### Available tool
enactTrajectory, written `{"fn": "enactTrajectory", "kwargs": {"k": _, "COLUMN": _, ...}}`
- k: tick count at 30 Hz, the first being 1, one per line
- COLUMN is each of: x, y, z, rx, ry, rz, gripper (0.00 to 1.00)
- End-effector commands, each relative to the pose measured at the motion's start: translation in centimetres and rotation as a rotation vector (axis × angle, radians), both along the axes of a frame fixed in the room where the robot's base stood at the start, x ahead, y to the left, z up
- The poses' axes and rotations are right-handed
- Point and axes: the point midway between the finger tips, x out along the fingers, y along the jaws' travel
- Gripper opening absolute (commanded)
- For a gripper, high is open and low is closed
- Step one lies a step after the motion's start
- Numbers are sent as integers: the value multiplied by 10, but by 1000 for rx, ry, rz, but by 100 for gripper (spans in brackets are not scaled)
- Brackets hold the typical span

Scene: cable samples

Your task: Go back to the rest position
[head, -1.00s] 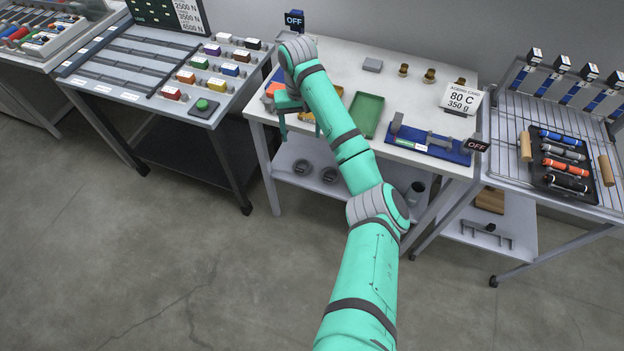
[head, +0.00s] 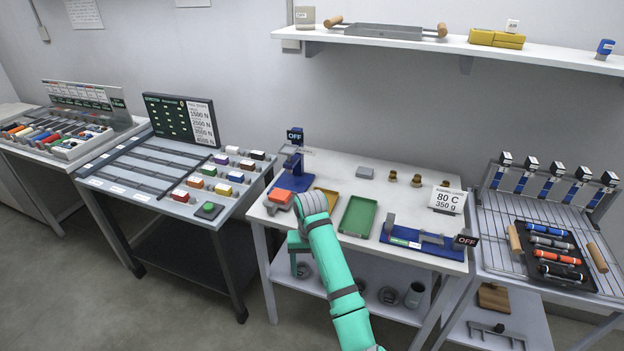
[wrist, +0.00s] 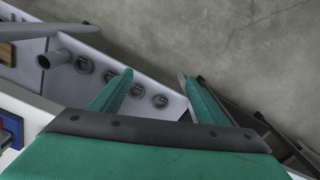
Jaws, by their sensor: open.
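My gripper (head: 299,258) is at the front edge of the white middle table (head: 326,167) in the head view, pointing down. In the wrist view my gripper (wrist: 155,92) is open, its two green fingers apart with nothing between them. Past the fingers show the table's lower shelf (wrist: 92,45) and the grey floor (wrist: 225,40).
On the table are a green tray (head: 357,216), a blue fixture (head: 425,243), a blue press stand (head: 291,170) and a card (head: 447,199). A rack with a black tray (head: 553,275) stands right, a grey bench (head: 130,178) left. Floor in front is free.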

Motion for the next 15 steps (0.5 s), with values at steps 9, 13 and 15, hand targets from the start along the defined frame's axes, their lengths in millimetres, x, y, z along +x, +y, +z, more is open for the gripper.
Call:
{"fn": "enactTrajectory", "kwargs": {"k": 9, "x": -14, "y": 47, "z": -52, "rx": 107, "ry": -77, "rz": 27, "gripper": 68}}
{"fn": "enactTrajectory", "kwargs": {"k": 13, "x": -27, "y": 82, "z": -87, "rx": 195, "ry": -154, "rz": 35, "gripper": 68}}
{"fn": "enactTrajectory", "kwargs": {"k": 15, "x": -36, "y": 100, "z": -104, "rx": 239, "ry": -196, "rz": 34, "gripper": 68}}
